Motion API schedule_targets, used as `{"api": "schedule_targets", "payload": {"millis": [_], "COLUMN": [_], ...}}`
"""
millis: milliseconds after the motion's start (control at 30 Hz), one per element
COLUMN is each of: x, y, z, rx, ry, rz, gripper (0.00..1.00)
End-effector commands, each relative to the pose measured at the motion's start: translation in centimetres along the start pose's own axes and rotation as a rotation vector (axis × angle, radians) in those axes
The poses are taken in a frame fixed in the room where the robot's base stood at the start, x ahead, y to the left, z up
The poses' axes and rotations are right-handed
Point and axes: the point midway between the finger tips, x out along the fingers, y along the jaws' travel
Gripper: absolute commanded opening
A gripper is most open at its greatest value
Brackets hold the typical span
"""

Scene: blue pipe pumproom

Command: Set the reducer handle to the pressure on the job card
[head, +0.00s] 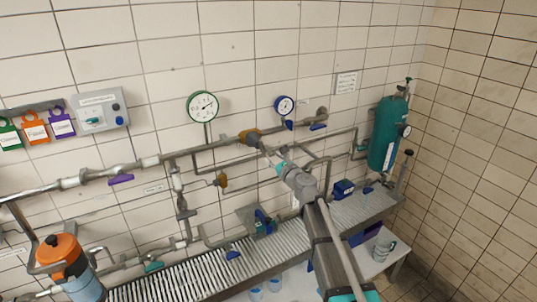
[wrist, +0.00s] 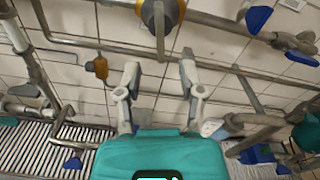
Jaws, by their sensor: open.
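The reducer (head: 249,137) is a yellow-brass body on the upper pipe, left of the blue-rimmed gauge (head: 284,105). In the wrist view the reducer (wrist: 176,12) is at the top edge, partly cut off. Its grey bar handle (wrist: 159,32) points down in the picture. My gripper (wrist: 159,66) is open, one finger on each side of the handle's lower end; I cannot tell whether either touches it. In the head view my gripper (head: 268,152) hides the handle. A white card (head: 346,82) hangs on the wall; its text is too small to read.
A green-rimmed gauge (head: 203,106) stands above the pipe on the left. Blue valve levers (wrist: 259,18) are on the pipe to the right. A smaller brass fitting (wrist: 97,67) is lower left. A teal cylinder (head: 385,134) stands at the right. A ribbed grating (head: 190,280) lies below.

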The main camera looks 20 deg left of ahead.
Motion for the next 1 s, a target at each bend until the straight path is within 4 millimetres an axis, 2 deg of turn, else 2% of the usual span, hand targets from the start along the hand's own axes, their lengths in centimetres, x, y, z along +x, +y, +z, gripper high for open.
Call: {"api": "schedule_targets", "payload": {"millis": [33, 100, 300, 1000], "x": [-1.1, -1.9, -3.1, -3.2], "y": [0.1, 0.1, 0.1, 0.0], "z": [0.0, 0.0, 0.0, 0.0], "rx": [0.0, 0.0, 0.0, 0.0], "ry": [0.0, 0.0, 0.0, 0.0], "rz": [-0.001, -0.001, 0.001, 0.0], "gripper": [0.5, 0.5, 0.5, 0.5]}}
